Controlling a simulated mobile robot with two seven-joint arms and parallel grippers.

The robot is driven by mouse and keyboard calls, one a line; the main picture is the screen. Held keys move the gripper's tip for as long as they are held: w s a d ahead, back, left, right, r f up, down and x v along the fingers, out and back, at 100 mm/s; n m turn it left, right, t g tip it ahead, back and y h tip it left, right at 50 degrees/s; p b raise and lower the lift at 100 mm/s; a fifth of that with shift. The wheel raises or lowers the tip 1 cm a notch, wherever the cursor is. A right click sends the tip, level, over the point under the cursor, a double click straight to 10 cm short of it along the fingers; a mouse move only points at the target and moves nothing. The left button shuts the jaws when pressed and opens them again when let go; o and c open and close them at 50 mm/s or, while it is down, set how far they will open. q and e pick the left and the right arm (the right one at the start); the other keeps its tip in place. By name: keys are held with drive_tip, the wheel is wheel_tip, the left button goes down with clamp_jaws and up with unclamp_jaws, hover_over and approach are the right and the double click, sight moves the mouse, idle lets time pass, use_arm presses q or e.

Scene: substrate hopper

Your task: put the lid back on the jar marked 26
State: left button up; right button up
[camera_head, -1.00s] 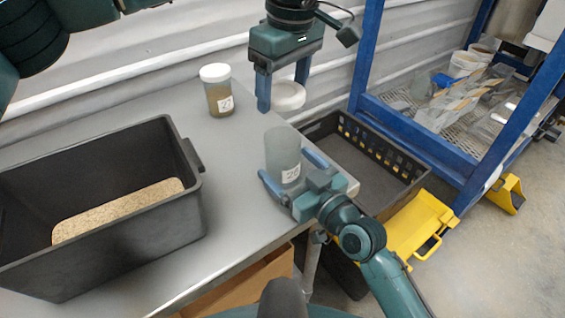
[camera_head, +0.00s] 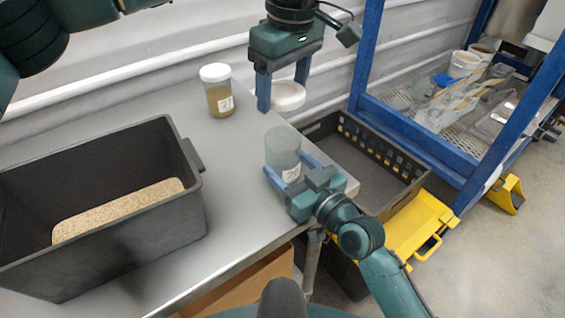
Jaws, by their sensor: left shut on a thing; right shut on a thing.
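A clear jar (camera_head: 283,148) without a lid stands upright near the right end of the metal table, with a white label low on its side; its number is too small to read surely. My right gripper (camera_head: 291,178) is shut on this jar low down, its fingers on either side. My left gripper (camera_head: 283,97) is above and behind the jar, shut on a white lid (camera_head: 289,95). The lid is in the air, apart from the jar. Another jar (camera_head: 220,98), with a white lid on and brownish contents, stands farther back left; its label seems to start with 2.
A black bin (camera_head: 190,213) with grainy tan substrate (camera_head: 120,209) fills the table's left side. A black crate (camera_head: 395,185) sits beyond the table's right edge, beside a blue rack (camera_head: 410,125) and a yellow step (camera_head: 420,225). The table (camera_head: 225,160) between bin and jar is clear.

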drive_tip(key=shift+c, duration=1.3)
use_arm(q)
drive_tip(key=shift+d+f, duration=0.1)
drive_tip(key=shift+f, duration=2.4)
drive_tip(key=shift+f, duration=0.9)
drive_tip(key=shift+s+f, duration=0.1)
drive_tip(key=shift+f, duration=0.5)
